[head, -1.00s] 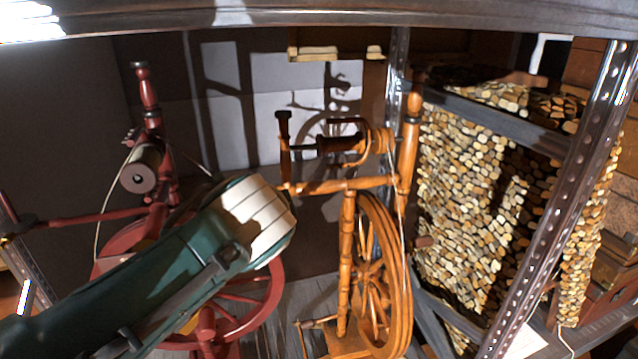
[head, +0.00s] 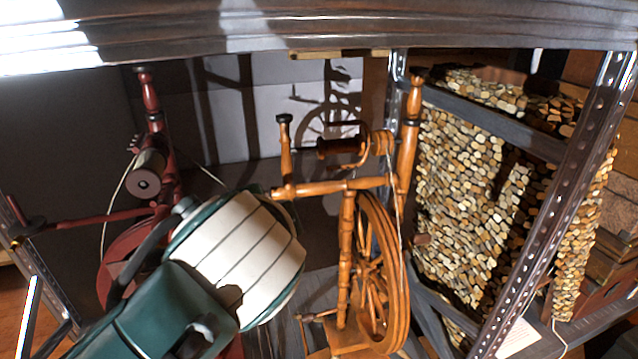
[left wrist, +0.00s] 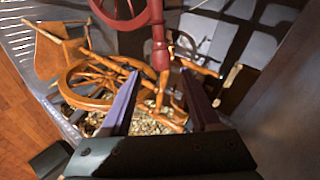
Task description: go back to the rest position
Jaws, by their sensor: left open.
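My left arm, green and white, comes in from the lower left of the head view and covers much of the red spinning wheel; its gripper is hidden there. In the left wrist view my left gripper (left wrist: 158,78) is open, its two fingers apart. A red turned post (left wrist: 158,45) shows in the gap between the fingers. I cannot tell how near it is, and nothing is visibly clamped. My right gripper is in neither view.
An orange wooden spinning wheel (head: 345,187) stands right of my arm. The red spinning wheel (head: 150,100) is behind it. A dark shelf beam (head: 400,25) crosses the top.

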